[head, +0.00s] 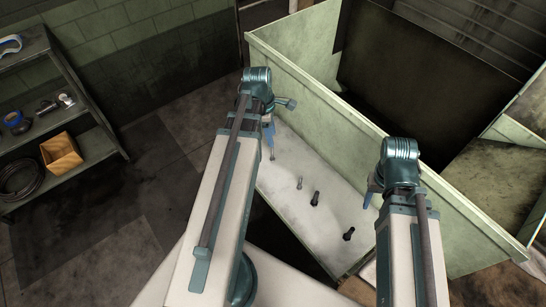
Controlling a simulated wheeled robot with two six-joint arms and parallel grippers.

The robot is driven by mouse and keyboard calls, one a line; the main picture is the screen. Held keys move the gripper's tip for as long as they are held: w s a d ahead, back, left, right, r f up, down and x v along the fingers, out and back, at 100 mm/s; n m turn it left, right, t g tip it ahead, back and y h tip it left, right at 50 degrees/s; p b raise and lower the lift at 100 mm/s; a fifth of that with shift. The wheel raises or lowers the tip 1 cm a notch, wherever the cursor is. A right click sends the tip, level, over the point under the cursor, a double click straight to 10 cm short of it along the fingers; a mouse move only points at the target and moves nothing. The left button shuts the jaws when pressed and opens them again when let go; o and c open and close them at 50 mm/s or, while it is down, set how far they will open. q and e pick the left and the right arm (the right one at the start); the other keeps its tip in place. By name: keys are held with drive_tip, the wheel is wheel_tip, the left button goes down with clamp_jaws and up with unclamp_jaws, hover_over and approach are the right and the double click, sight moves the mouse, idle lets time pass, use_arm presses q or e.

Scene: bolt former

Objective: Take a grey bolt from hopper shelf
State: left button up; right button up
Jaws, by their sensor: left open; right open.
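The hopper shelf (285,205) is a pale ledge along the near side of the green machine. A small grey bolt (300,183) stands on it, at the back of a short row. Two dark bolts stand nearer, one in the middle (315,199) and one closer to the front right (348,234). My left gripper (271,152) is open above the far left part of the shelf, up and left of the grey bolt. My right gripper (368,201) is open over the shelf's right side, right of the bolts. My arms hide parts of the shelf.
The green machine's hopper wall (330,95) rises behind the shelf. A dark rack (90,150) at the left holds a cardboard box (61,153), a cable coil and small tools. The floor between rack and machine is clear.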

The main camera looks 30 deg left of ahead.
use_arm(q)
drive_tip(key=f+b, duration=0.1)
drive_tip(key=f, duration=0.1)
drive_tip(key=f+b, duration=0.4)
drive_tip(key=shift+w+d, duration=0.2)
drive_tip(key=shift+d, duration=0.15)
use_arm(e)
wheel_tip(320, 180, down, 6)
use_arm(q)
drive_tip(key=f+b, duration=0.4)
drive_tip(key=shift+w+a+f+b, duration=0.2)
drive_tip(key=shift+w+f+b, duration=0.05)
drive_tip(key=shift+f+b, duration=0.05)
use_arm(e)
wheel_tip(320, 180, down, 5)
drive_tip(key=shift+r, duration=0.2)
use_arm(q)
drive_tip(key=shift+f+b, duration=0.35)
drive_tip(key=shift+f, duration=0.05)
use_arm(e)
drive_tip(key=shift+f, duration=0.4)
use_arm(q)
drive_tip(key=shift+r, duration=0.1)
use_arm(e)
drive_tip(key=shift+r, duration=0.1)
use_arm(q)
clamp_jaws()
